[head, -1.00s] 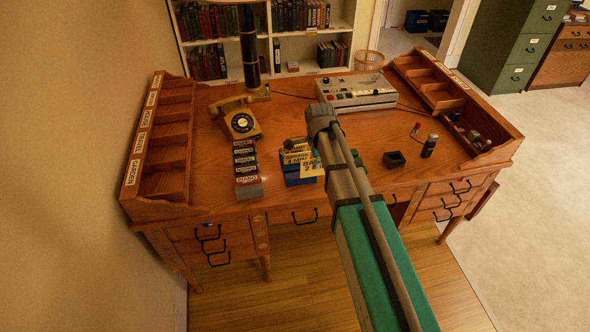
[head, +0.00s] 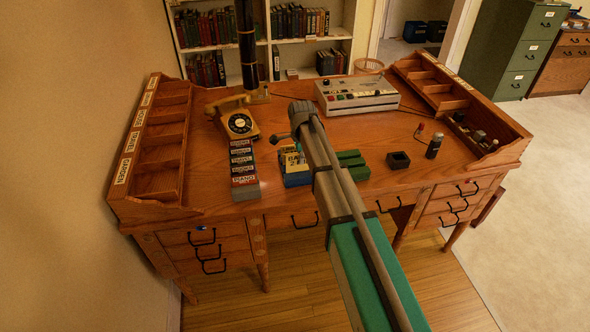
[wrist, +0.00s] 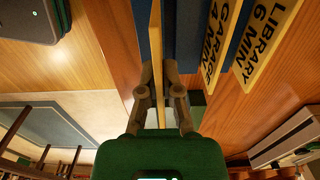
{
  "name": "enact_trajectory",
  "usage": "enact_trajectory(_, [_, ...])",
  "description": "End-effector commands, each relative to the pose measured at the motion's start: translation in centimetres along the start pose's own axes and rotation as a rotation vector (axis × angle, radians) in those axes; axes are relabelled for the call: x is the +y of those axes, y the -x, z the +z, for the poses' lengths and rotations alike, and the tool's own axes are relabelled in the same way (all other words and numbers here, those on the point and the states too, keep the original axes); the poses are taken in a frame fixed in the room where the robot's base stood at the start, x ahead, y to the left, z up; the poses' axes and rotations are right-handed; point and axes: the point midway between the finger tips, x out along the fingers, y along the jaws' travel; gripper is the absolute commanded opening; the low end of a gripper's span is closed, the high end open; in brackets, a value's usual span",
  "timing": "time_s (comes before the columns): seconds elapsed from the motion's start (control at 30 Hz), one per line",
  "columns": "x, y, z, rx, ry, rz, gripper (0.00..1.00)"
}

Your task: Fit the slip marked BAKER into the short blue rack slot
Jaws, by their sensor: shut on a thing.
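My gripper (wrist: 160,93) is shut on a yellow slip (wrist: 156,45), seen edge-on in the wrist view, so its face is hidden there. The blue rack (head: 297,181) stands near the desk's front edge. The slip's far end lies between dark blue parts of the rack (wrist: 183,35) in the wrist view; I cannot tell how deep it sits. Slips marked GARAGE 4 MIN (wrist: 222,45) and LIBRARY 6 MIN (wrist: 265,40) stand to its right there. In the head view my wrist is above the rack and hides part of it and my fingers.
A stack of labelled boxes (head: 243,170) stands just left of the rack, with a yellow telephone (head: 237,122) behind. A green block-like rack (head: 351,165) is to the right, then a small dark box (head: 398,160). A grey console (head: 357,94) stands behind.

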Motion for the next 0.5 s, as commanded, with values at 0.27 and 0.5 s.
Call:
enact_trajectory(0.27, [-0.11, -0.09, 0.09, 0.000, 0.001, 0.000, 0.00])
enact_trajectory(0.5, [-0.38, -0.50, 0.18, 0.000, 0.001, 0.000, 0.00])
